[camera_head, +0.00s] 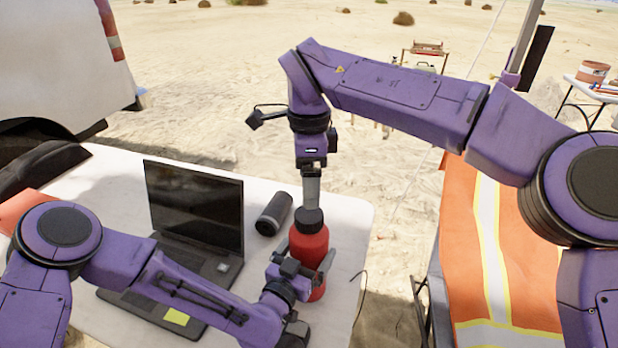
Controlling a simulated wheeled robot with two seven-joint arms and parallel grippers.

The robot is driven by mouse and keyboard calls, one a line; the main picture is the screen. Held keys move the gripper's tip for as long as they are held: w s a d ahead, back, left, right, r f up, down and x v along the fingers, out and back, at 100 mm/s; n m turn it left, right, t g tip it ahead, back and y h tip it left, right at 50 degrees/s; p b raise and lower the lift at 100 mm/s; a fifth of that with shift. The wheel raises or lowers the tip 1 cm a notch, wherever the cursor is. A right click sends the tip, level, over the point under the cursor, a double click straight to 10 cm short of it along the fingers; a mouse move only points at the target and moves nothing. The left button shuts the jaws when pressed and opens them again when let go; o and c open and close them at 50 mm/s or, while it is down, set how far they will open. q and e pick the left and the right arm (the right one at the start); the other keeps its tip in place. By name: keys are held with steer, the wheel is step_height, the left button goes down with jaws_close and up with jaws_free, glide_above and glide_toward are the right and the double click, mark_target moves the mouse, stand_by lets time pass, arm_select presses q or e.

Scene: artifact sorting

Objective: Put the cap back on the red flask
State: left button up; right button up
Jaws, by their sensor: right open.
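The red flask (309,245) stands upright near the right edge of the white table. Its black cap (310,219) sits at the top of the flask; I cannot tell whether it is fully seated. My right gripper (311,204) points straight down from above, open, with its fingertips right at the cap. My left gripper (300,272) reaches in from the lower left. Its fingers lie on both sides of the flask's lower body and hold it, and they hide part of it.
An open laptop (195,205) and a dark cylinder (274,213) lie left of the flask on the white table (347,215). An orange vest (515,270) is at the right. A white vehicle (55,60) stands at the upper left.

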mark_target(309, 213)
steer(key=shift+f, duration=0.1)
step_height(309, 213, down, 8)
steer(key=shift+r, duration=0.1)
stand_by(0.4)
steer(key=shift+c, duration=0.3)
